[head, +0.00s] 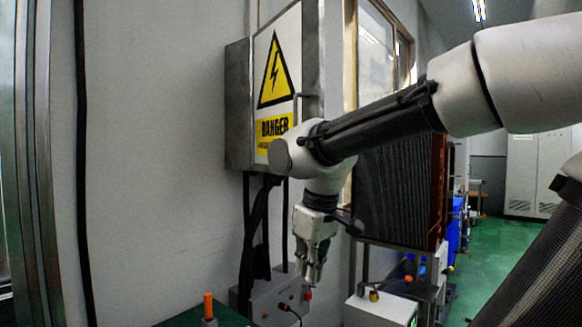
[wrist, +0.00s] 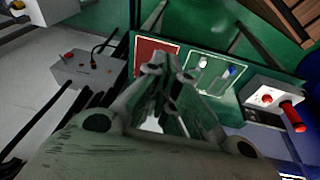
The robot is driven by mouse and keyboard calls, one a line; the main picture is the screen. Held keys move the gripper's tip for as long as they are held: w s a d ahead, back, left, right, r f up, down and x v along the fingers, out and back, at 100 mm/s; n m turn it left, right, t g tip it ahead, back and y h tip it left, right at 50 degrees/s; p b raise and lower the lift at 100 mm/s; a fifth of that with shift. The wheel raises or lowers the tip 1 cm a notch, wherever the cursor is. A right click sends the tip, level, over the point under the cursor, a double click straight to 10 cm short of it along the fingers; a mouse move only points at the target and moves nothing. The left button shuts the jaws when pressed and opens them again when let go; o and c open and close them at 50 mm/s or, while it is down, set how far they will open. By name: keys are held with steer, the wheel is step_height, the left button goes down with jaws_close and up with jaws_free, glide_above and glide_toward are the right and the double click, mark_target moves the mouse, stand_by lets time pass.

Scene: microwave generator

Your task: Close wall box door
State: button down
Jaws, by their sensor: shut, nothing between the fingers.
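The grey metal wall box (head: 238,110) hangs on the wall left of centre in the head view. Its door (head: 285,45) carries a yellow DANGER sign with a lightning triangle. A bar-like handle (head: 308,97) shows at its right side. My arm hides the lower right of the box, and I cannot tell how far the door stands open. My gripper (head: 312,276) points down, below and to the right of the box, apart from it. Its fingers are together and empty, as also seen in the wrist view (wrist: 170,68). The box does not show in the wrist view.
Black cables run down from the box to a grey control box (head: 278,298) near my gripper. A white box (head: 380,308) and a dark finned panel (head: 398,195) stand to the right. An orange-topped item (head: 208,305) is at the bottom. Green floor (head: 510,245) is open at far right.

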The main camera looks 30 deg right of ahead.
steer(key=w+a+r+n+g+h, duration=0.1)
steer(key=w+a+r+n+h, duration=0.25)
steer(key=w+r+n, duration=0.4)
steer(key=w+a+r+n+h, duration=0.35)
steer(key=w+r, duration=0.45)
steer(key=r, duration=0.3)
step_height(320, 180, up, 7)
steer(key=s+n+g+h, duration=0.2)
steer(key=n, duration=0.2)
steer(key=d+f, duration=0.6)
steer(key=d, duration=0.6)
steer(key=shift+f, duration=0.15)
steer(key=shift+w+d, duration=0.1)
